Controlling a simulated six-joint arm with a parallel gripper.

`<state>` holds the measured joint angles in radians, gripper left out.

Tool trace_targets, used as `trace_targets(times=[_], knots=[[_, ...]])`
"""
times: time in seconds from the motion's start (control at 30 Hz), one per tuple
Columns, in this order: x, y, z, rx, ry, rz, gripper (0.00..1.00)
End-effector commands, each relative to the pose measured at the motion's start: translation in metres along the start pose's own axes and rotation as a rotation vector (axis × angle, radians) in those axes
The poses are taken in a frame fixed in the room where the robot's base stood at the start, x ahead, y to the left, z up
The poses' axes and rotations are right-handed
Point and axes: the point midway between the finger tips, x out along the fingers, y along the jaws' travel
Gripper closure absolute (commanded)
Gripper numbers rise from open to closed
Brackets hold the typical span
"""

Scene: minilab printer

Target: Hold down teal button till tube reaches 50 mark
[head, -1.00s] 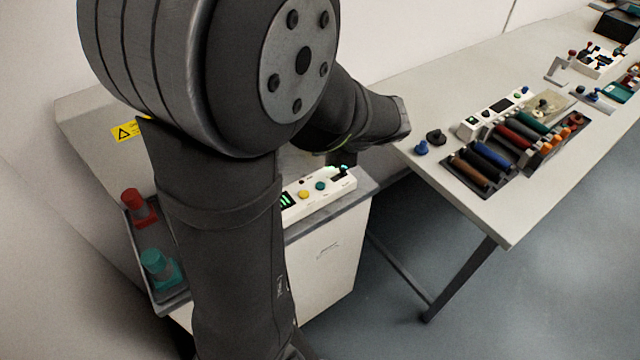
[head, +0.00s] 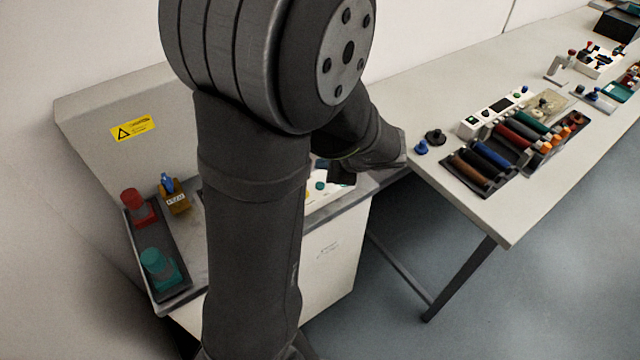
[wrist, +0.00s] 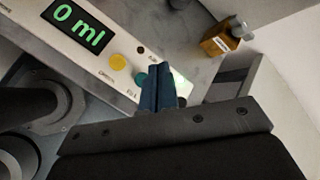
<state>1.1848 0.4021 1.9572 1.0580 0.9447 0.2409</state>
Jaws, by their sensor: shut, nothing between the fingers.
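The white control panel (wrist: 92,35) has a lit green display (wrist: 80,25) reading "0 ml". A yellow button (wrist: 117,61) and the teal button (wrist: 141,79) sit beside the display. My gripper (wrist: 158,70) is shut and empty, its dark blue fingertips close beside the teal button in the wrist view. I cannot tell whether they touch the panel. In the head view the teal button (head: 320,186) shows just left of my gripper (head: 341,174), with the panel partly hidden by my arm. I cannot make out a tube with a 50 mark.
A table (head: 505,228) with rollers stands right.

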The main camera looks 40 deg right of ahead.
Motion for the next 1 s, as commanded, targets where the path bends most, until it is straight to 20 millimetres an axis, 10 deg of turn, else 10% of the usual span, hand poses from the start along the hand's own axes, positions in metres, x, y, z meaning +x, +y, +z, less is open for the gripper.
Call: trace_targets(times=[1.0], knots=[[0.030,0.022,-0.022,0.000,0.001,0.001,1.00]])
